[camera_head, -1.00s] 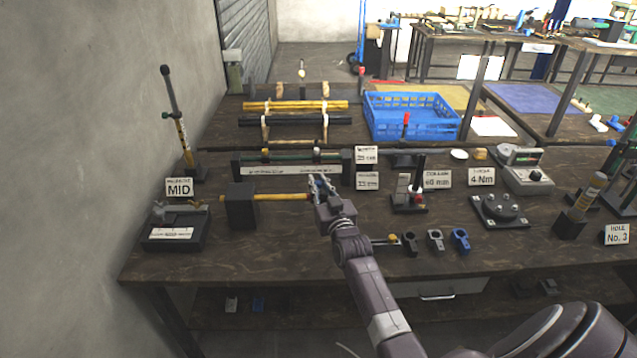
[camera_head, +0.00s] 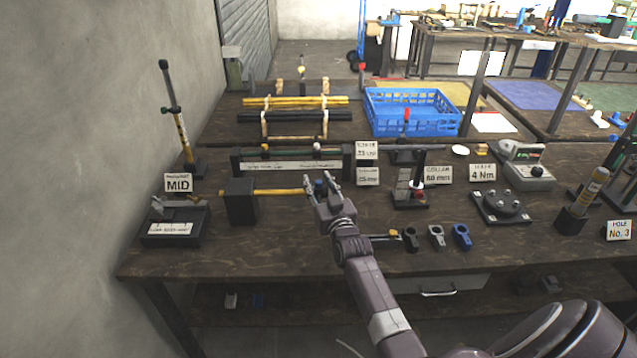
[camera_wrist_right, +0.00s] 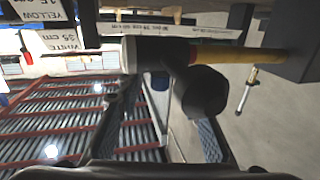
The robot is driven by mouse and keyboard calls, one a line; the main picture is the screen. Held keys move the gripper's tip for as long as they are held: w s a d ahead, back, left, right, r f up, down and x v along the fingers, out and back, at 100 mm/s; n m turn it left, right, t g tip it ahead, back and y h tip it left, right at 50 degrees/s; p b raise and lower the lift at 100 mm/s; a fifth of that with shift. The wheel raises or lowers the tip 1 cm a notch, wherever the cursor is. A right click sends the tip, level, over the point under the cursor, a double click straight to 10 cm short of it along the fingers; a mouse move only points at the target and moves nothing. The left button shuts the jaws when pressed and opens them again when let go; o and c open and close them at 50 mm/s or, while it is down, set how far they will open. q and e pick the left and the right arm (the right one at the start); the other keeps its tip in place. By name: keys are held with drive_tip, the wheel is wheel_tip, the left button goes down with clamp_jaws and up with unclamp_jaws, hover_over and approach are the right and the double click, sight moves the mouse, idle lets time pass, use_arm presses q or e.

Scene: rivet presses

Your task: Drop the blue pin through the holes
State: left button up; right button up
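A small blue piece (camera_head: 318,184), which looks like the blue pin, sits between the fingertips of my right gripper (camera_head: 319,186). The gripper is at the right end of a yellow rod (camera_head: 276,192) that runs into a black block (camera_head: 241,201). In the right wrist view the blue piece (camera_wrist_right: 160,80) shows beside a pale cylinder in line with the yellow rod (camera_wrist_right: 238,55). The fingers of the right gripper (camera_wrist_right: 165,110) stand apart with a gap around the blue piece. The holes are hidden, so I cannot tell how deep it sits. My left gripper is out of view.
Black, grey and blue clamp-like parts (camera_head: 437,237) lie right of my arm. A blue crate (camera_head: 412,112) is behind. The front table strip at left is clear.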

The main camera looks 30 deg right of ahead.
drive_tip(key=v, duration=1.2)
idle(0.4)
